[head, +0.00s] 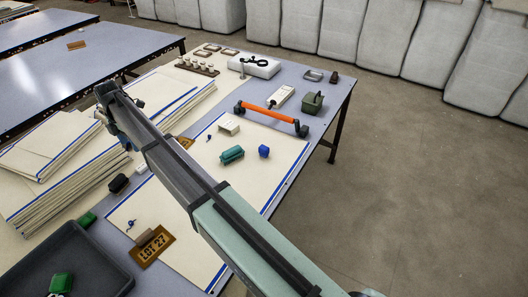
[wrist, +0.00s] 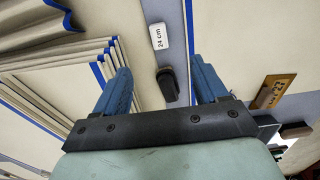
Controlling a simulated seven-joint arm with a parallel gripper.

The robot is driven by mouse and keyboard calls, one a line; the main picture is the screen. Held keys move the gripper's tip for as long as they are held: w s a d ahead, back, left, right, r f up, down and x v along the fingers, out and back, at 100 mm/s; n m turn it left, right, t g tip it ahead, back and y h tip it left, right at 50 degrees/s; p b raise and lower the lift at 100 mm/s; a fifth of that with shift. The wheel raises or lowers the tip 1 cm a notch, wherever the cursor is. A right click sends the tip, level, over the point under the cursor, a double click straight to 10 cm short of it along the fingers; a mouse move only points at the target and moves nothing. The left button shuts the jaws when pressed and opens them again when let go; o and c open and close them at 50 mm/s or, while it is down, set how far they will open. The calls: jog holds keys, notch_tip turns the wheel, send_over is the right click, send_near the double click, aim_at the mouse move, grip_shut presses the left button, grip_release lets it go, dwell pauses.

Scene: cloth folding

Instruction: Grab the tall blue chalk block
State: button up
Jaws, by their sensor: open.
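A small blue block (head: 264,151), which looks like the blue chalk block, stands on the cream cloth (head: 285,150) in the head view, right of a teal roll-like piece (head: 232,155). It is too small there to judge its height well. My gripper (wrist: 162,78) is open and empty in the wrist view, its two blue fingers spread wide. Between and below them are a black block (wrist: 168,84) and a white "24 cm" tag (wrist: 158,37). The blue block does not show in the wrist view. In the head view my arm hides part of the table, and the fingers are not clear.
Stacked cream cloths (head: 60,165) lie left of my gripper. A "LOT 27" plate (head: 152,246) and a dark tray (head: 75,262) are at the front.

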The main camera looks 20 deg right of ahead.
jog(key=w+d+r+m, duration=0.1)
jog(key=w+d+m, duration=0.4)
jog(key=d, duration=1.2)
jog(key=w+d, duration=0.3)
jog(key=d, duration=1.1)
jog(key=r+n, duration=0.1)
jog(key=n, duration=0.3)
send_over(264, 147)
jog(key=shift+f, duration=6.55)
jog(key=c, duration=1)
